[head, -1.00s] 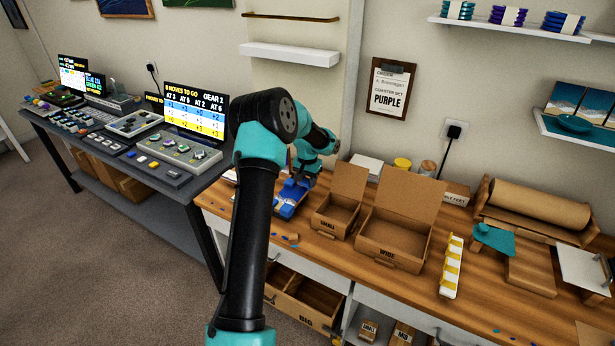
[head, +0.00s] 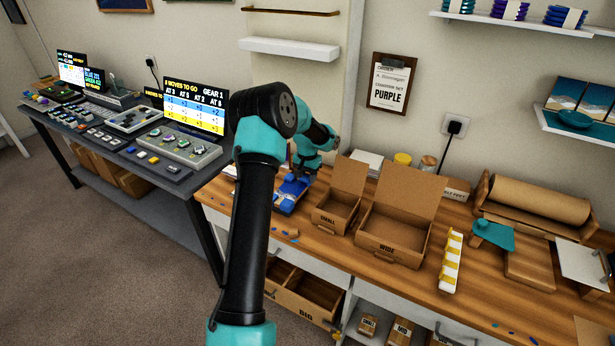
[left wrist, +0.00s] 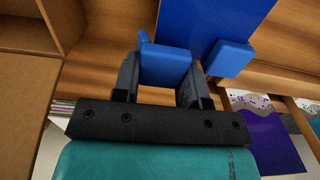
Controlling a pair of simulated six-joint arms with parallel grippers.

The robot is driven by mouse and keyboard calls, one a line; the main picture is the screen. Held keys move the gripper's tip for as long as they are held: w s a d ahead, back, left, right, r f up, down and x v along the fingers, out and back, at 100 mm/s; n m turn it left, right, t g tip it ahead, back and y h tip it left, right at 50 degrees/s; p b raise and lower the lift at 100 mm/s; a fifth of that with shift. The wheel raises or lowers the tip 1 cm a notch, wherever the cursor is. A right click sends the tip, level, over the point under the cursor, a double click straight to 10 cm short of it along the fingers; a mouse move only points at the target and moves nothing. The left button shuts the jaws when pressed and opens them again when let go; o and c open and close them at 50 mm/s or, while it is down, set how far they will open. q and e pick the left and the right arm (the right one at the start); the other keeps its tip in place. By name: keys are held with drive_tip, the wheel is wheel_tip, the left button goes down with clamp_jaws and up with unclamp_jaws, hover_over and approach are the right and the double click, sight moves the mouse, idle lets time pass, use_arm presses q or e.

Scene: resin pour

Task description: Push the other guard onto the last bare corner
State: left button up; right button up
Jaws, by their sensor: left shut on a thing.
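A blue panel (left wrist: 205,18) lies on the wooden bench at the top of the left wrist view. In the head view the blue panel (head: 290,193) is small and partly hidden by my left arm. A blue guard (left wrist: 230,58) sits at the panel's near right corner. My left gripper (left wrist: 165,75) is shut on another blue guard (left wrist: 165,63), close to the panel's near left corner. I cannot tell whether this guard is seated on the corner. In the head view my left gripper (head: 303,171) is over the panel. My right gripper is out of view.
An open small carton (head: 335,212) and an open wide carton (head: 392,240) stand right of the panel. A white-and-yellow strip (head: 451,262) and a teal piece (head: 492,234) lie farther right. Small blue bits lie near the bench's front edge. Screens and control panels stand on the left desk.

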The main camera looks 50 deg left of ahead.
use_arm(q)
drive_tip(key=shift+f, duration=0.75)
idle(0.4)
drive_tip(key=shift+s+d+f, duration=0.1)
drive_tip(key=shift+f, duration=0.25)
drive_tip(key=shift+s+f, duration=0.25)
drive_tip(key=shift+f, duration=0.3)
idle(0.5)
drive_tip(key=o, duration=0.8)
drive_tip(key=shift+c, duration=0.2)
drive_tip(key=shift+o, duration=1)
drive_tip(key=shift+r, duration=0.95)
drive_tip(key=shift+a+r, duration=0.25)
drive_tip(key=shift+r, duration=0.1)
drive_tip(key=shift+w+d+r, duration=0.1)
drive_tip(key=shift+r, duration=1.35)
drive_tip(key=shift+w+r, duration=0.1)
drive_tip(key=shift+r, duration=1.35)
drive_tip(key=shift+c, duration=0.3)
clamp_jaws()
